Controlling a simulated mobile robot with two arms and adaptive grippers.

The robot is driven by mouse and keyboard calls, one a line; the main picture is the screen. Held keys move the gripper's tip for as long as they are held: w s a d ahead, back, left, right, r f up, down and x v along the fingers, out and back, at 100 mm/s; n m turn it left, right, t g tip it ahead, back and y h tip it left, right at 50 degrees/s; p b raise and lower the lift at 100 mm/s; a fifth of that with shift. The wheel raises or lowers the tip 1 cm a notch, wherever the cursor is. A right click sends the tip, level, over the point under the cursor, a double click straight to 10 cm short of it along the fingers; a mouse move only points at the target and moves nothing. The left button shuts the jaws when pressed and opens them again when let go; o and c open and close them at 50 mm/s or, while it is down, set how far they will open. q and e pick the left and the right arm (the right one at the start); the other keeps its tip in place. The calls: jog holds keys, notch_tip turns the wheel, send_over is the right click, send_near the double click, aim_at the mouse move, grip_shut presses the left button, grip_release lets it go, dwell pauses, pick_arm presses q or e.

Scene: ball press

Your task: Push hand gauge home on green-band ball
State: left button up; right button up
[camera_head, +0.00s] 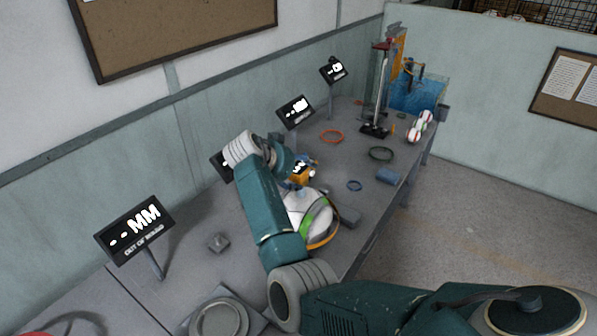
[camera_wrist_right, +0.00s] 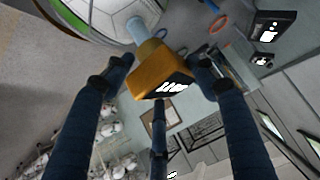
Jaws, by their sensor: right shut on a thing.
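The green-band ball (camera_head: 303,204), white with a green stripe, sits on the bench beneath my right arm, which hides part of it. It also fills the top left of the right wrist view (camera_wrist_right: 120,15). The hand gauge (camera_wrist_right: 152,62) has an orange body, a dark display with white digits and a pale blue tip. Its tip points at the ball and appears to meet its surface; I cannot tell how firmly. My right gripper (camera_wrist_right: 162,75) is shut on the gauge's body, with fingers on either side. The gauge also shows beside the ball in the head view (camera_head: 298,178). My left gripper is out of view.
An orange ring (camera_head: 325,240) lies around or beside the ball's lower right. A grey block (camera_head: 345,216) is close on the right. A display sign (camera_head: 137,230) stands at the left.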

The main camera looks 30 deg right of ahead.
jog(key=shift+f+b, duration=1.4)
jog(key=shift+f, duration=0.55)
jog(key=o, duration=1.9)
jog(key=shift+c, duration=0.2)
jog(key=shift+f, duration=0.1)
